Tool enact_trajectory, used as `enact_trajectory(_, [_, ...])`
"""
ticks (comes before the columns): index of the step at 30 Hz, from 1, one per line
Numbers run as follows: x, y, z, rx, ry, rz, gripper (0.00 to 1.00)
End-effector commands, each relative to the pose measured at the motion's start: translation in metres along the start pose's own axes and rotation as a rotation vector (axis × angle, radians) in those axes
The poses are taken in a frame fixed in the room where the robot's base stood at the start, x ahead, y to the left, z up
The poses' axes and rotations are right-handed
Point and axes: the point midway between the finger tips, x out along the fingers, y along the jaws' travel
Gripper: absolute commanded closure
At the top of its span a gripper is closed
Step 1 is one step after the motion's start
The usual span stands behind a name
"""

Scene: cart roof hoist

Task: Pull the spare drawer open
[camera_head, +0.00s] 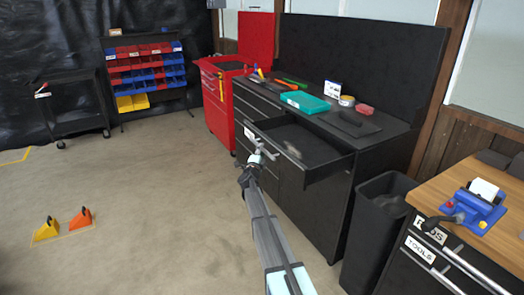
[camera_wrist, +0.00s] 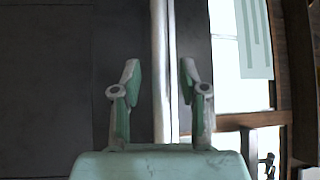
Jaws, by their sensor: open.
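One drawer (camera_head: 318,152) of the black workbench cabinet stands pulled out, with its inside showing. I cannot read a label naming it as the spare drawer. My gripper (camera_head: 257,147) is at the front of this drawer, at the end of my arm. In the wrist view my gripper (camera_wrist: 160,72) is open, one finger on each side of a pale handle bar (camera_wrist: 159,40). Gaps show between the bar and both fingers. The dark drawer front (camera_wrist: 50,75) fills the left of that view.
The workbench top holds a teal case (camera_head: 305,102) and small tools. A red tool cabinet (camera_head: 217,105) stands to the left. A black bin (camera_head: 380,215) and a wood-topped bench (camera_head: 470,190) stand to the right. Yellow and orange wedges (camera_head: 64,225) lie on the otherwise clear floor.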

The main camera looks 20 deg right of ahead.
Motion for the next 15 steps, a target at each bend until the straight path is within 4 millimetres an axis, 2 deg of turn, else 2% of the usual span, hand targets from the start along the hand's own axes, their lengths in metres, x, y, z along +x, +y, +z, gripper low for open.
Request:
enact_trajectory(9, [-0.063, -0.001, -0.002, 0.000, -0.001, 0.000, 0.57])
enact_trajectory(15, [-0.093, -0.001, -0.001, 0.000, -0.002, 0.001, 0.57])
